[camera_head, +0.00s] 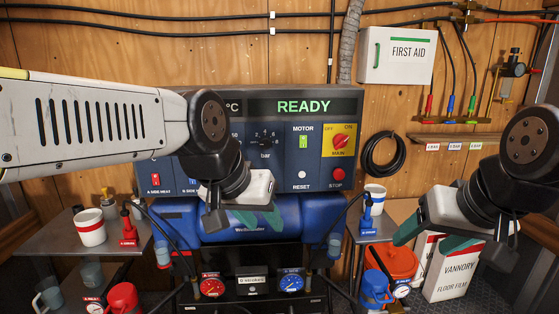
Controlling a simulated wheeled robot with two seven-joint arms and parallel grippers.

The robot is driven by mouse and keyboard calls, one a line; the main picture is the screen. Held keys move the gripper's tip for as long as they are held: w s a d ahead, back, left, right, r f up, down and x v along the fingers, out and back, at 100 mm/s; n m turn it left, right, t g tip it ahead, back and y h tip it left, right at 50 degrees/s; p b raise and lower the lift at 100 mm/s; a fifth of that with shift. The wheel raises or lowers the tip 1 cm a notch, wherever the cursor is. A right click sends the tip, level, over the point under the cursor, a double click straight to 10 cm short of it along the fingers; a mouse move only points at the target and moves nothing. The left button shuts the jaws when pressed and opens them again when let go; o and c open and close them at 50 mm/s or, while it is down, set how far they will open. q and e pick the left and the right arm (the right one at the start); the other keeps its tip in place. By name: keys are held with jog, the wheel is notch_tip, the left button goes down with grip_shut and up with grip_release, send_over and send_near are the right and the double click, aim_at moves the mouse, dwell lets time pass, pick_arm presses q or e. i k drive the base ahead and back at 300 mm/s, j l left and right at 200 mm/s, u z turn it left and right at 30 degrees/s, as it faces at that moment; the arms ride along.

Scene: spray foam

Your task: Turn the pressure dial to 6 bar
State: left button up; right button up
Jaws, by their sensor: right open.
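The pressure dial (264,138) is a small dark round knob marked "bar" on the blue control panel (318,107). Small numbers ring it, but they are too small for me to read the setting. My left gripper (258,219) hangs below the dial, in front of the blue machine body, and does not touch the dial. Its teal fingers point down and overlap in the picture, so its opening is unclear. My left arm hides the left part of the panel. My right gripper (434,238) is open and empty at the right, well away from the panel.
The panel display reads READY. Right of the dial are a motor switch (304,142), a red main switch (340,141) and a stop button (338,174). Side shelves hold mugs and red and blue fittings. A red bucket (398,262) stands under my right gripper.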

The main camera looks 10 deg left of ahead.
aim_at(264, 142)
jog(key=k+j, duration=0.1)
jog(key=j, duration=0.3)
jog(key=k+j, duration=0.1)
jog(key=j, duration=0.7)
jog(key=k, duration=0.05)
